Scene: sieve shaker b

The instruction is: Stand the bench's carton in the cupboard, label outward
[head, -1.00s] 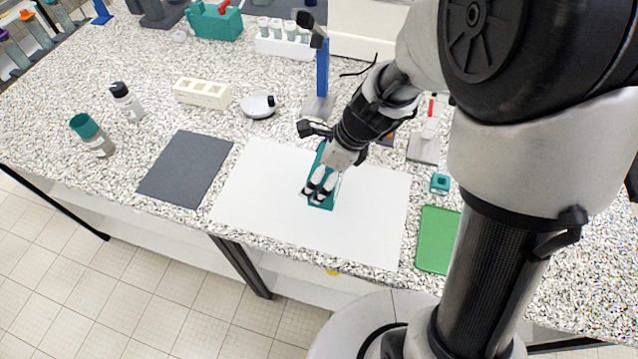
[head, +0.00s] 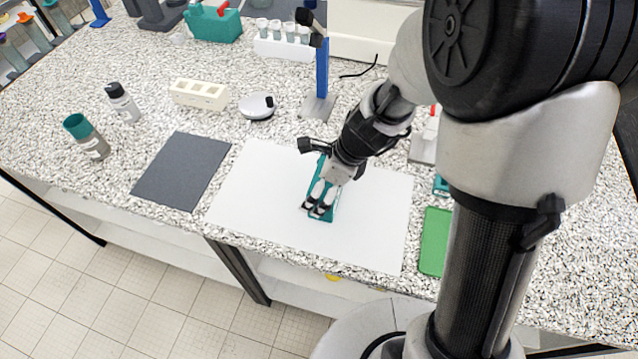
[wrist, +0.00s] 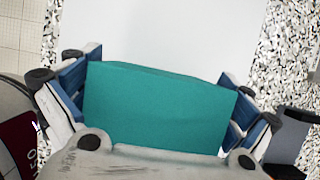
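The teal carton (head: 328,214) is over the white mat (head: 268,215) on the bench, beneath my gripper (head: 316,208). In the wrist view a plain teal face of the carton (wrist: 160,105) fills the space between the blue finger pads. My gripper (wrist: 160,92) is shut on the carton, one pad at each side. No label shows on the visible face. I cannot tell whether the carton touches the mat or hangs just above it. I cannot make out a cupboard for certain in either view.
A dark grey mat (head: 181,171) lies to the left and a green tray (head: 434,242) to the right. Bottles (head: 88,138), a cream block (head: 200,94), a white round device (head: 257,107) and a blue stand (head: 322,70) are farther back. The white mat is otherwise clear.

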